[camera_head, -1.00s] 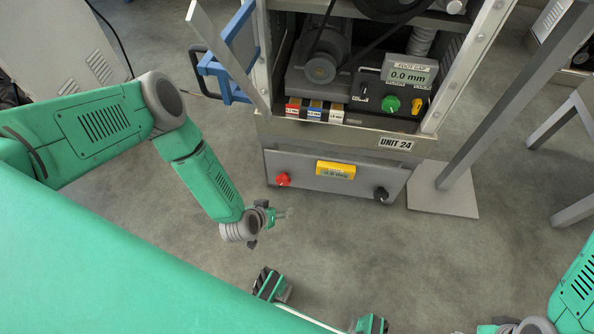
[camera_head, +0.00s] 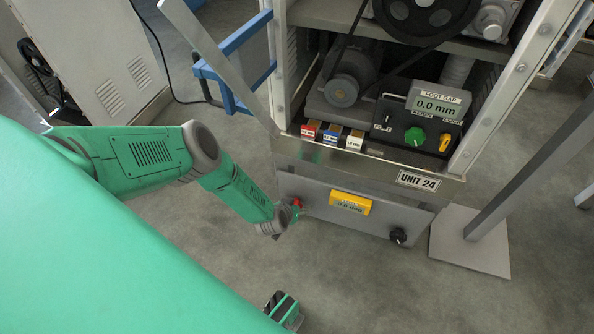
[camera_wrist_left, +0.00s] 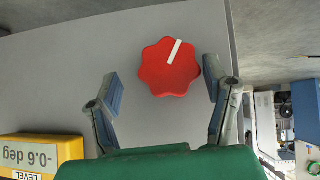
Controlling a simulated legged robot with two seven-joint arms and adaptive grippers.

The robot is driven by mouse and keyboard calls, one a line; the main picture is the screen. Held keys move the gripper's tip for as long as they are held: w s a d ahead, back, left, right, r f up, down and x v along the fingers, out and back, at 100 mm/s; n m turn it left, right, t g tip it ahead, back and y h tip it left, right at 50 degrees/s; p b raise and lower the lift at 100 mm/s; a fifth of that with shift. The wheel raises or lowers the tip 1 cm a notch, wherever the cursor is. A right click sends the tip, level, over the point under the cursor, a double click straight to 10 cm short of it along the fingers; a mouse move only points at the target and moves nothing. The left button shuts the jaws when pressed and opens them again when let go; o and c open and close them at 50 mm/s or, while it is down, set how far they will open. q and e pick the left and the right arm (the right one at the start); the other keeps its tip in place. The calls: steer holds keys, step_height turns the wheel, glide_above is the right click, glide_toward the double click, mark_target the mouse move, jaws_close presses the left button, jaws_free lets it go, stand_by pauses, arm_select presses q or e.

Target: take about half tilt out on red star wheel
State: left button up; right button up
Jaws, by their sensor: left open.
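The red star wheel (camera_wrist_left: 168,68) is a lobed knob with a white mark, on the grey lower panel (camera_wrist_left: 85,70). In the head view the red wheel (camera_head: 297,203) is at the panel's left end, partly covered by my left gripper (camera_head: 290,212). In the left wrist view my left gripper (camera_wrist_left: 162,98) is open, its two fingers at either side of the wheel's near part; I cannot tell whether they touch it. A yellow level display (camera_wrist_left: 35,155) reads -0.6 deg; it also shows in the head view (camera_head: 350,203). My right gripper is not in view.
A black knob (camera_head: 398,235) is at the panel's right end. Above are a foot gap display (camera_head: 438,104) reading 0.0 mm, a green knob (camera_head: 414,136) and several labelled blocks (camera_head: 332,133). A grey post and base plate (camera_head: 470,240) stand right. Floor in front is clear.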

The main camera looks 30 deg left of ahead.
arm_select(q)
steer(key=shift+w+a+f, duration=0.15)
steer(key=shift+w+f, duration=0.15)
steer(key=shift+f, duration=0.15)
steer(key=shift+w+a+f, duration=0.15)
steer(key=shift+a+f, duration=0.05)
steer(key=shift+a, duration=0.05)
steer(key=shift+w+a+f, duration=0.1)
steer(key=shift+a+f, duration=0.15)
steer(key=shift+a, duration=0.15)
steer(key=shift+d+r, duration=0.2)
steer(key=shift+d, duration=0.05)
steer(key=c, duration=0.9)
steer(key=shift+d, duration=0.3)
steer(key=shift+c, duration=1.4)
steer(key=shift+a+f, duration=0.1)
steer(key=m+y, duration=0.1)
steer(key=y, duration=0.1)
steer(key=shift+m+g+y, duration=0.3)
steer(key=shift+g, duration=0.1)
steer(key=shift+m+y, duration=0.6)
steer(key=shift+y, duration=0.6)
steer(key=shift+m+y, duration=0.3)
steer(key=shift+y, duration=0.2)
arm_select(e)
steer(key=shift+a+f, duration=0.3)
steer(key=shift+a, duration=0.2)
arm_select(q)
steer(key=shift+y, duration=0.4)
